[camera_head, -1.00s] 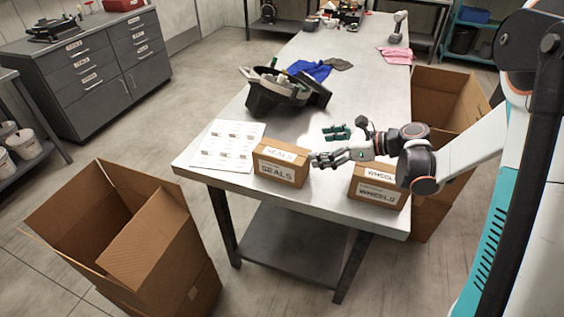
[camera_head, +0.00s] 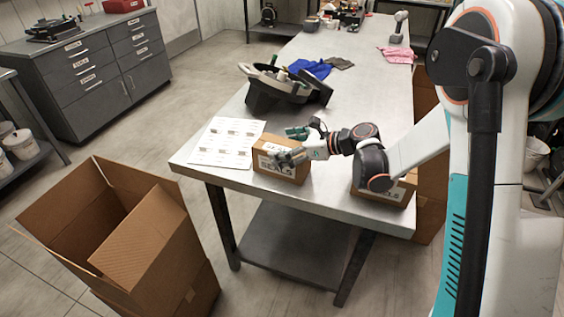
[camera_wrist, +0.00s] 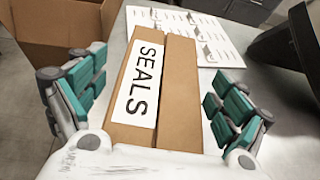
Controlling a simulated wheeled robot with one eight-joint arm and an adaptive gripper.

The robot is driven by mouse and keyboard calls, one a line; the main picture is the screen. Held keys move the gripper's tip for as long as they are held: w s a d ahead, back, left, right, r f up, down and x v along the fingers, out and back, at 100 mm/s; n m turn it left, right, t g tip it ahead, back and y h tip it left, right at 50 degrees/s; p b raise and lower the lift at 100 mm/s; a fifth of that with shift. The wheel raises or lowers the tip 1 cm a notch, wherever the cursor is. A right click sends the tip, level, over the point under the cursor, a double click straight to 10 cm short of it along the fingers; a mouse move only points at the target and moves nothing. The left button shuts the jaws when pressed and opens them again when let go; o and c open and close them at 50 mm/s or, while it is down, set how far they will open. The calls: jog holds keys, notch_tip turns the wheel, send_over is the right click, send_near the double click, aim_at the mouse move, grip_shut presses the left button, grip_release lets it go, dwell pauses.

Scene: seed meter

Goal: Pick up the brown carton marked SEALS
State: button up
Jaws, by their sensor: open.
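The brown SEALS carton (camera_head: 281,160) sits near the front left corner of the table (camera_head: 330,196). My gripper (camera_head: 290,147) is over it in the head view and hides part of its top and label. In the wrist view the carton (camera_wrist: 180,97) lies between my two open green-padded fingers (camera_wrist: 155,100), its white SEALS label on the left of its top. The brown WHEELS carton (camera_head: 398,196) stands to the right on the table, mostly hidden behind my arm.
A printed sheet (camera_head: 226,141) lies left of the SEALS carton. A dark grey tray-like holder (camera_head: 262,97) with parts stands behind. A large open box (camera_head: 75,216) is on the floor at the left. A blue cloth (camera_head: 311,68) lies farther back.

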jog(key=shift+w+a+f, duration=0.15)
jog(key=shift+a, duration=0.15)
jog(key=c, duration=1.6)
jog(key=shift+o, duration=0.2)
